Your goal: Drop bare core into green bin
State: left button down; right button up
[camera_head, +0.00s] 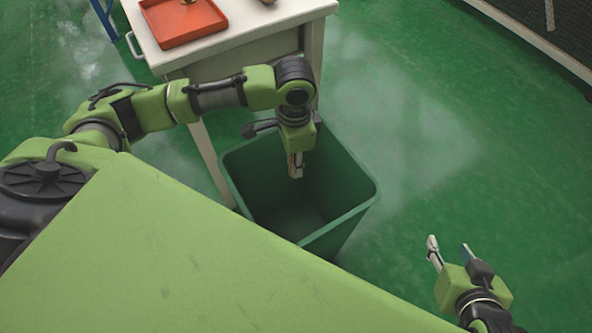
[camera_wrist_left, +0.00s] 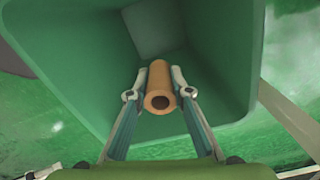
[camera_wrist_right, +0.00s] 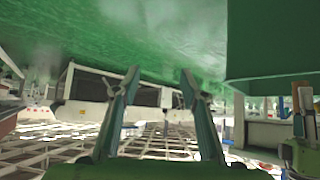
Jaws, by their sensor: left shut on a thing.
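The bare core is a brown hollow tube (camera_wrist_left: 159,85), seen in the left wrist view between the fingers of my left gripper (camera_wrist_left: 160,82). The left gripper is shut on it. In the head view, my left gripper (camera_head: 296,168) points down into the mouth of the green bin (camera_head: 352,192). The bin's inner wall (camera_wrist_left: 90,75) surrounds the core in the left wrist view. The bin floor shows no object in the head view. My right gripper (camera_head: 448,252) is open and empty, over the floor at the lower right; its spread fingers also show in the right wrist view (camera_wrist_right: 158,85).
A white table (camera_head: 262,18) with a red tray (camera_head: 184,20) stands behind the bin, close to its far left side. Green floor to the right of the bin is clear. A dark mat or panel with a pale edge (camera_head: 540,45) lies at the upper right.

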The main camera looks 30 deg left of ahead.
pick_arm(q)
jog(key=shift+f+b, duration=0.45)
jog(key=shift+b, duration=0.2)
pick_arm(e)
jog(key=w+a+r+t+y, duration=0.1)
jog(key=w+a+r+t, duration=0.1)
jog(key=w+r+t, duration=0.2)
jog(key=shift+w+r, duration=0.6)
jog(key=shift+r, duration=0.55)
jog(key=shift+a, duration=0.1)
pick_arm(q)
jog(key=c, duration=1.7)
grip_release()
notch_tip(320, 180, up, 12)
pick_arm(e)
jog(key=shift+f, duration=0.1)
